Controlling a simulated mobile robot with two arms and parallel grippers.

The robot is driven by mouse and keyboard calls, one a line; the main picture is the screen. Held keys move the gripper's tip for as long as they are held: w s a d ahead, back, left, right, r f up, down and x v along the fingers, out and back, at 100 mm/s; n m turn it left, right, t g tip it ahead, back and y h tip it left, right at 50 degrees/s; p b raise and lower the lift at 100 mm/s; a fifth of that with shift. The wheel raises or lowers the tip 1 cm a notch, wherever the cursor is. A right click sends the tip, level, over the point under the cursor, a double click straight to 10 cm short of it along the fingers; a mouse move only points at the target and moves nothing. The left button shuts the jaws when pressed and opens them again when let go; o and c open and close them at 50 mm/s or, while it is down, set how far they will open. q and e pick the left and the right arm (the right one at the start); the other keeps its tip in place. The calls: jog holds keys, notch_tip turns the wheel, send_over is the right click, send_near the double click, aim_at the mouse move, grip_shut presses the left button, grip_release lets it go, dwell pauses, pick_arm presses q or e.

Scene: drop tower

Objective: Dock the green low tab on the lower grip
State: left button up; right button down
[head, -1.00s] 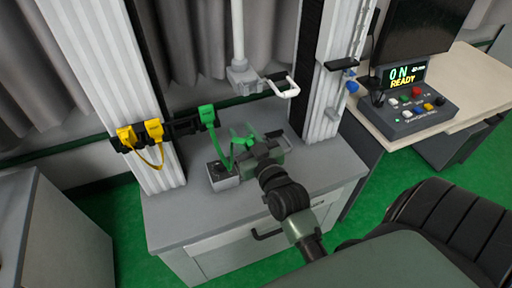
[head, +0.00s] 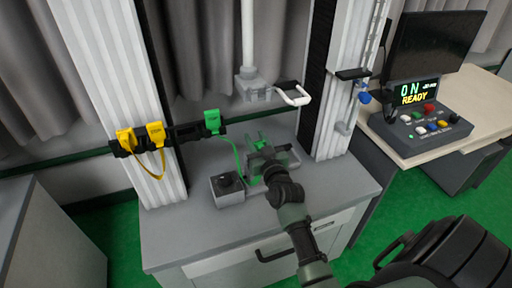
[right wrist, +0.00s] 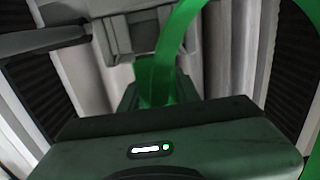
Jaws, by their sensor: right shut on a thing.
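The green low tab (head: 262,144) is in my right gripper (head: 266,152), above the cabinet top. It also shows in the right wrist view (right wrist: 158,92), with a wide green strap rising from it. A thin green cable runs from it to the green clip (head: 212,121) on the black rail. My right gripper is shut on the tab and hides part of it. A grey lower fixture (head: 286,157), seemingly the lower grip, lies behind and beside my gripper. I cannot tell whether the tab touches it. My left gripper is out of view.
A grey box with a black knob (head: 227,188) stands left of my gripper. A grey upper block (head: 252,86) and white handle (head: 293,95) hang above. Two yellow clips (head: 155,134) sit on the rail. White columns flank the space. A control box (head: 420,125) reads ON, READY.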

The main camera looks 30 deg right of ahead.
notch_tip(320, 180, down, 3)
jog(key=shift+r, duration=0.2)
jog(key=c, duration=1)
grip_release()
jog(key=shift+f, duration=0.1)
jog(key=shift+r, duration=0.25)
jog(key=v, duration=1.2)
jog(key=shift+f, duration=0.15)
